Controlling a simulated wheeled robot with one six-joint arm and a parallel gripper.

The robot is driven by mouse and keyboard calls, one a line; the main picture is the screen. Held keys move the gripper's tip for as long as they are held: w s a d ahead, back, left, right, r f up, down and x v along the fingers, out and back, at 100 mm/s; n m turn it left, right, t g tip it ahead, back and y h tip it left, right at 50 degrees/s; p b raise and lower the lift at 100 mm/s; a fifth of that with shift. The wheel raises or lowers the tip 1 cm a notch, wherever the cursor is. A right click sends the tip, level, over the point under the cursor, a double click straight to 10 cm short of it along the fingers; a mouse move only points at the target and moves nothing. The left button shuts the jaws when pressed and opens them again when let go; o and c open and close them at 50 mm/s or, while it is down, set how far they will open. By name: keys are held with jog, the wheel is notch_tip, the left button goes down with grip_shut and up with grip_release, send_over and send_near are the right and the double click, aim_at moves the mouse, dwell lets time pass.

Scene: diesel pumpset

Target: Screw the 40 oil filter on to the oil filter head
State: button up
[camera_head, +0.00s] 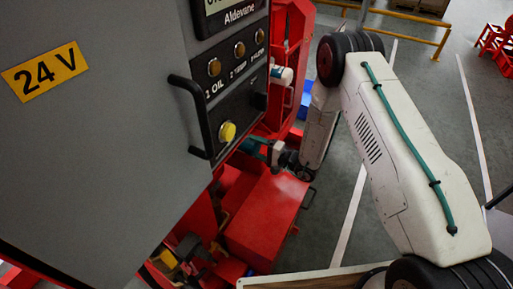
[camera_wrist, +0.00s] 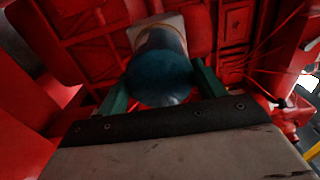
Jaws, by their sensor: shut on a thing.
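In the wrist view my gripper (camera_wrist: 162,82) has one green finger on each side of a dark teal, round-ended cylinder, the oil filter (camera_wrist: 160,72), and is shut on it. The filter's near end faces the camera. A cream part shows at its far end; I cannot tell whether it belongs to the filter. In the head view my gripper (camera_head: 262,150) is low beside the grey control panel, close to the red machinery, and the panel partly hides what it holds. I cannot make out the oil filter head or whether the filter touches it.
The grey control panel (camera_head: 110,120) with a black handle (camera_head: 193,110) stands close left of my gripper. A white and teal cylinder (camera_head: 281,73) sits above it by the red frame. A red box (camera_head: 265,215) lies below. Open floor (camera_head: 345,190) is to the right.

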jog(key=m, duration=0.6)
jog(key=shift+m, duration=0.4)
jog(key=m, duration=0.5)
jog(key=shift+m, duration=1.5)
jog(key=m, duration=0.9)
